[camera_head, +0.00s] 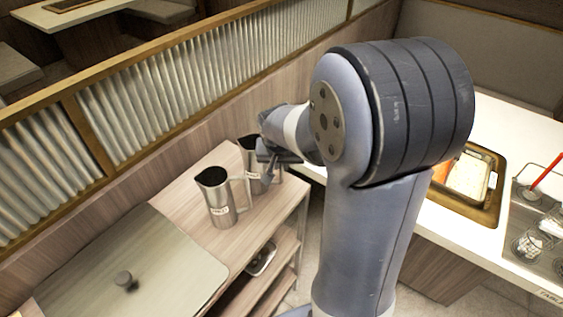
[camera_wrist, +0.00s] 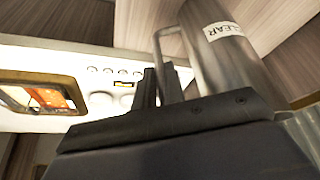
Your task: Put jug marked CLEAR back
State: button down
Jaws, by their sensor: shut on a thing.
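The jug marked CLEAR (camera_wrist: 232,58) is a steel jug with a white label, seen large in the wrist view. In the head view the same jug (camera_head: 247,147) stands partly hidden behind my gripper, at the far end of the wooden cart top. My gripper (camera_head: 268,170) is shut on the jug's handle, and its fingers (camera_wrist: 158,86) show around the handle in the wrist view. I cannot tell whether the jug's base touches the cart top. A second steel jug (camera_head: 217,197) with a label stands upright on the cart, to the left and nearer.
The cart top (camera_head: 176,205) has a grey lidded panel (camera_head: 125,265) with a knob at the near left. A ribbed partition (camera_head: 150,95) runs behind the cart. To the right is a white table (camera_head: 510,120) with a framed tray (camera_head: 490,215) and glass jars (camera_head: 528,243).

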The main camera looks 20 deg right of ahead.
jog(key=shift+f, duration=0.15)
jog(key=c, duration=1.5)
grip_release()
jog(key=v, duration=1.2)
jog(key=x, duration=1)
jog(key=shift+w+d+r, duration=0.2)
jog(key=shift+w+r, duration=0.05)
jog(key=shift+w, duration=0.1)
